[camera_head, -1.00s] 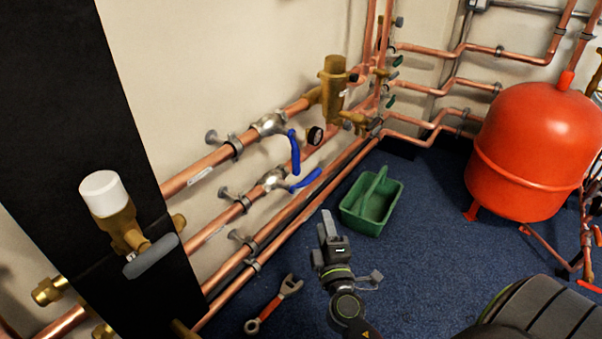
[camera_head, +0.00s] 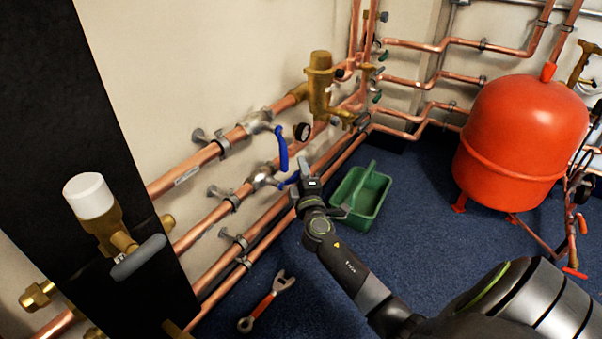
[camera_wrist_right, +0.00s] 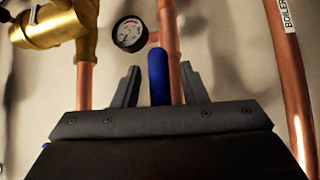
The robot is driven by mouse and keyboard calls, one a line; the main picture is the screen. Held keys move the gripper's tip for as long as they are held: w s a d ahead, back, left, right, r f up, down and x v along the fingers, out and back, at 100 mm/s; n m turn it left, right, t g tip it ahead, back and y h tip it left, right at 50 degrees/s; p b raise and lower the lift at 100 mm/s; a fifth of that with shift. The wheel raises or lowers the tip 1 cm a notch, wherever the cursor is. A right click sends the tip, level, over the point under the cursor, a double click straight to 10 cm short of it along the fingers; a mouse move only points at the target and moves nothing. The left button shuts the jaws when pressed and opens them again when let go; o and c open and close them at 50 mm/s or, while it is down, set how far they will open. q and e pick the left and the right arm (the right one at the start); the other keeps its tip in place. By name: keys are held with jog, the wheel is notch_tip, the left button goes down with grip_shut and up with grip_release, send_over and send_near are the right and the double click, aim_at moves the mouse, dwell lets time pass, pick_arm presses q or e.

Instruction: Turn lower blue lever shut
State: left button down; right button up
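The lower blue lever (camera_head: 292,180) sits on a silver valve (camera_head: 264,178) on the lower copper pipe, slanting up to the right. Its outer end is partly hidden by my right gripper (camera_head: 305,168). In the right wrist view a blue lever (camera_wrist_right: 157,78) stands between the two spread fingers of my right gripper (camera_wrist_right: 163,84), with visible gaps on both sides. The gripper is open and not closed on it. The upper blue lever (camera_head: 282,150) hangs down from the valve above. My left gripper is not in view.
A brass fitting (camera_head: 320,85) and a gauge (camera_head: 302,131) are close by. A green caddy (camera_head: 367,197), a wrench (camera_head: 262,306) and a red tank (camera_head: 520,140) stand on or above the blue floor. A black post (camera_head: 85,120) is at left.

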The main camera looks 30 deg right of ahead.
grip_shut()
dwell(0.3)
dwell(0.3)
